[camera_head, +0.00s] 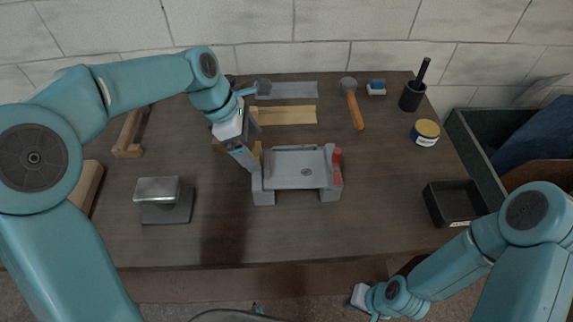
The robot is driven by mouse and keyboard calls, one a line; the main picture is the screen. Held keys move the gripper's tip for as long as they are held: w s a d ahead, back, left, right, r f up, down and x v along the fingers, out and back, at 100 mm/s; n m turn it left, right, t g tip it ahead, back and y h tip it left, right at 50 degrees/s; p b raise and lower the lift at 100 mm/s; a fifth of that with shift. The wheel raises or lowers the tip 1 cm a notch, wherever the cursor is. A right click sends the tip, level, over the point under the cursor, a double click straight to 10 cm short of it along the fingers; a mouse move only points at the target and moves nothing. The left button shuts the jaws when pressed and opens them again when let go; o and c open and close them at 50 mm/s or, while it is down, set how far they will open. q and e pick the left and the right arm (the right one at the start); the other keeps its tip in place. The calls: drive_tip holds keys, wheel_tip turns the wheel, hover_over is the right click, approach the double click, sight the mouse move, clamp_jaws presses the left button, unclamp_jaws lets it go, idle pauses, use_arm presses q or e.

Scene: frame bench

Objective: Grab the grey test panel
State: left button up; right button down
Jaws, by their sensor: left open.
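A flat light-grey panel (285,172), which looks like the test panel, lies level in a grey fixture (263,197) at the middle of the bench. The fixture has a yellow part at its left and a red part (337,160) at its right. A small dark round mark shows on the panel. My left gripper (252,152) is open at the fixture's left back corner, beside the yellow part. Whether it touches anything I cannot tell. My right arm is at the lower right, and its jaws do not show.
A metal block on a grey plate (167,212) stands at the left. Grey and yellow strips, a hammer (356,108), a blue-topped block, a black cup with a handle and a yellow tin (425,133) are farther back. A black tray (454,204) is at the right. The front is clear.

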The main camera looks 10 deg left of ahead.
sight(265, 159)
use_arm(q)
drive_tip(key=shift+w+f, duration=0.2)
drive_tip(key=shift+f, duration=0.15)
drive_tip(key=d+f, duration=0.1)
drive_tip(key=d+f+p, duration=0.1)
drive_tip(key=f, duration=0.1)
drive_tip(key=shift+s+d, duration=0.1)
drive_tip(key=shift+d, duration=0.15)
drive_tip(key=shift+f, duration=0.4)
drive_tip(key=shift+w+a+f, duration=0.1)
drive_tip(key=shift+w+f, duration=0.15)
drive_tip(key=shift+w, duration=0.1)
drive_tip(key=shift+s, duration=0.1)
drive_tip(key=shift+s+r, duration=0.1)
drive_tip(key=shift+r, duration=0.05)
drive_tip(key=c, duration=0.6)
drive_tip(key=shift+d, duration=0.2)
drive_tip(key=c, duration=0.4)
drive_tip(key=shift+a, duration=0.1)
drive_tip(key=c, duration=0.5)
